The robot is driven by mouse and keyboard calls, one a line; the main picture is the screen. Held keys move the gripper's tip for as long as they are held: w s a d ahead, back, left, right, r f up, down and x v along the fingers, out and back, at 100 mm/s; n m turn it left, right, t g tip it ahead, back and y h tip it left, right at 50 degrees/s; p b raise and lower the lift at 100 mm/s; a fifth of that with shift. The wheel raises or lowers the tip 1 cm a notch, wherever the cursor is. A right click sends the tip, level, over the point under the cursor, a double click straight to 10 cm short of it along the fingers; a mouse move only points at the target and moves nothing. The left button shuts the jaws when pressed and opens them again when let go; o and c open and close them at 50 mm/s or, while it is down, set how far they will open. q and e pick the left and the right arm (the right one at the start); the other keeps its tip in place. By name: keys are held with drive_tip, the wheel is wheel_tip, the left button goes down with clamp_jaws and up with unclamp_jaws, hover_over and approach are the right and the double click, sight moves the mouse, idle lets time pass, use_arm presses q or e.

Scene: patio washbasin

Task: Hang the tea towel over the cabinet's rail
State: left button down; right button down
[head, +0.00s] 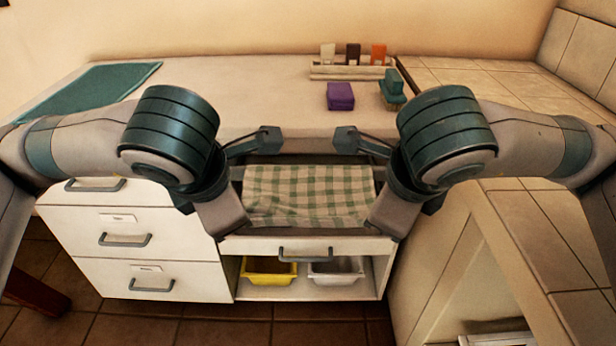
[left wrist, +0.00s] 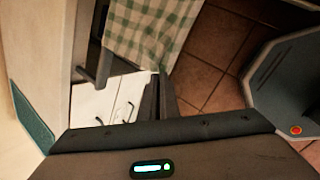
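The green-and-white checked tea towel (head: 309,192) spans the gap between my two grippers, in front of the cabinet (head: 150,235). It also shows in the left wrist view (left wrist: 146,30), with a corner at the left fingertips. My left gripper (head: 242,222) is at the towel's left edge; in the left wrist view its fingers (left wrist: 160,88) are close together on that corner. My right gripper (head: 376,220) is at the right edge; its fingertips are hidden, but the towel is spread out to it. A dark bar, seemingly the rail (left wrist: 94,35), runs beside the towel's cabinet-side edge. I cannot tell whether they touch.
A purple block (head: 340,96), a teal stack (head: 392,90) and a rack of small items (head: 352,71) stand on the countertop (head: 260,90). A teal mat (head: 95,88) lies left. Yellow (head: 268,270) and white (head: 336,270) bins sit low in the cabinet.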

use_arm(q)
drive_tip(key=c, duration=1.8)
unclamp_jaws()
use_arm(e)
drive_tip(key=c, duration=1.8)
unclamp_jaws()
use_arm(q)
drive_tip(key=shift+o, duration=0.2)
use_arm(e)
drive_tip(key=shift+o, duration=0.2)
